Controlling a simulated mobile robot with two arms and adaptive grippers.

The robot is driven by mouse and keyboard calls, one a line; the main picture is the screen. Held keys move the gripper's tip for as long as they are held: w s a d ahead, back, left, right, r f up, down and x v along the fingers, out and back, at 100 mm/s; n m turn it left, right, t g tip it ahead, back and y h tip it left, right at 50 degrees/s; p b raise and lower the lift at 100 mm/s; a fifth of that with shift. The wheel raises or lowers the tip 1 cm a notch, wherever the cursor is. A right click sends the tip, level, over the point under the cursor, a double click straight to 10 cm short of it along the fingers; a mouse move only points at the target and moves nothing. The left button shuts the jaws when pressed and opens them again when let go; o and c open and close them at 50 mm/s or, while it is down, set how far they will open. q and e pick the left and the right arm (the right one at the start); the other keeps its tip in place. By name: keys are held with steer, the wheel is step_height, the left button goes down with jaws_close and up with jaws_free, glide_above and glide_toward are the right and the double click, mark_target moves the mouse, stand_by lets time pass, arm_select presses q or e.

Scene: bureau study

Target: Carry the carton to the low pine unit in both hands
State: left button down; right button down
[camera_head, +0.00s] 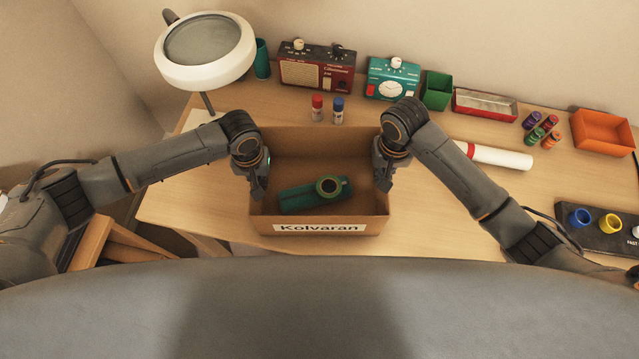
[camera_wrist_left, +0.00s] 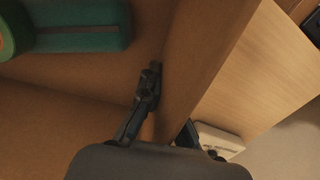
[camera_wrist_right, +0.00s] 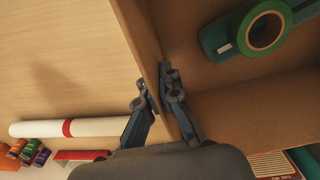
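The carton (camera_head: 320,228) is an open brown box labelled "Kolvaran", upright at the desk's front edge. Inside lie a dark green case (camera_head: 300,197) and a green tape roll (camera_head: 329,187). My left gripper (camera_head: 258,188) is at its left wall; in the left wrist view one finger is inside and the other mostly hidden behind the wall (camera_wrist_left: 205,65). My right gripper (camera_head: 383,178) is at the right wall; in the right wrist view its fingers close on both sides of the wall (camera_wrist_right: 146,45). I cannot identify the low pine unit with certainty.
The desk (camera_head: 195,190) holds a lamp (camera_head: 204,52), a red radio (camera_head: 315,68), two small bottles behind the carton, a white roll (camera_head: 495,156) and a dark cup holder (camera_head: 600,232). A pale wooden piece (camera_head: 92,243) stands low at the left.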

arm_select(q)
steer(key=shift+r, duration=0.1)
arm_select(e)
steer(key=shift+r, duration=0.1)
